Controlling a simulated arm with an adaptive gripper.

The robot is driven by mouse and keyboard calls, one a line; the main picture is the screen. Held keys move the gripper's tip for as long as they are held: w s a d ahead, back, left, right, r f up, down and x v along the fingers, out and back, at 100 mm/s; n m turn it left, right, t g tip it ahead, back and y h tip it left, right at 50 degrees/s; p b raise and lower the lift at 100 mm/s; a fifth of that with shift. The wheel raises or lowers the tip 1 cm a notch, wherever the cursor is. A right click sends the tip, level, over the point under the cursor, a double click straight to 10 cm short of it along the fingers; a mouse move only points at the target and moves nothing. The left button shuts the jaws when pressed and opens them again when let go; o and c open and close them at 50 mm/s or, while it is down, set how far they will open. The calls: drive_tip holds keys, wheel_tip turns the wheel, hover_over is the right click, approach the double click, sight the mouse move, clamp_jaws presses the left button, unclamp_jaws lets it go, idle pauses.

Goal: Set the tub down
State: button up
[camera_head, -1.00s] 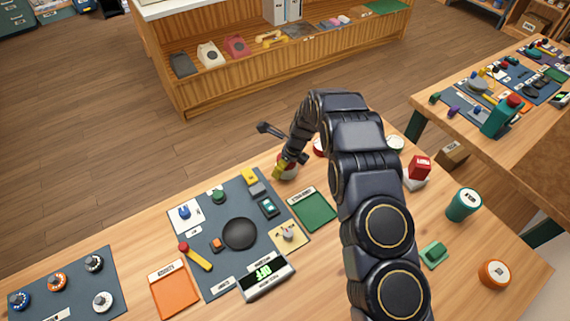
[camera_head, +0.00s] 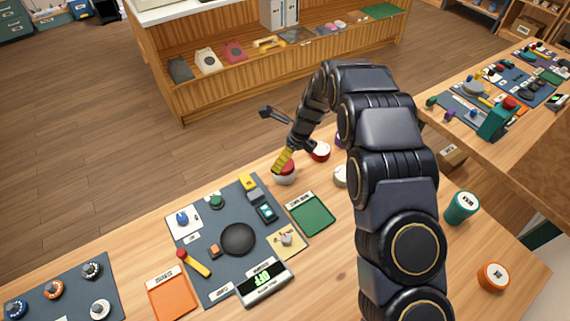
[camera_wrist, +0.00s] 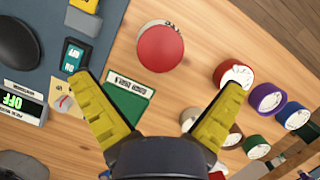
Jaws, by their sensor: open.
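The tub (camera_head: 285,176), white with a red top, stands on the wooden table just behind the dark mat. In the wrist view, its round red top (camera_wrist: 167,48) lies ahead of the fingertips, with a pale lettered rim showing beside it. My gripper (camera_wrist: 159,82) is open, its two yellow fingers wide apart with nothing between them. In the head view, my gripper (camera_head: 283,159) is at the tub's top, and a yellow finger hides part of it. I cannot tell from there whether they touch.
A green pad (camera_head: 312,214) and the dark mat (camera_head: 205,275) with a black round plate (camera_head: 238,239) lie in front. An OFF display (camera_head: 264,281) stands at the mat's edge. Bare wood surrounds the tub in the wrist view.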

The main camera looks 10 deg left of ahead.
sight(293, 176)
drive_tip(key=s+d+r+n+g+h, duration=0.1)
drive_tip(key=s+d+r+n, duration=0.5)
drive_tip(key=r, duration=0.3)
drive_tip(key=s+d+r+n, duration=0.4)
drive_tip(key=s+d+r, duration=0.1)
drive_tip(key=s+r, duration=0.3)
drive_tip(key=s+d+r+n, duration=0.1)
drive_tip(key=s+d+n, duration=0.2)
drive_tip(key=s, duration=0.4)
drive_tip(key=s+d+r+n+g+h, duration=0.1)
drive_tip(key=s+d+r+n, duration=0.1)
drive_tip(key=s+n, duration=0.3)
drive_tip(key=s+d+r+n+h, duration=0.1)
drive_tip(key=s+d+n, duration=0.3)
drive_tip(key=s, duration=0.7)
drive_tip(key=shift+r+g, duration=0.4)
drive_tip(key=shift+r, duration=0.1)
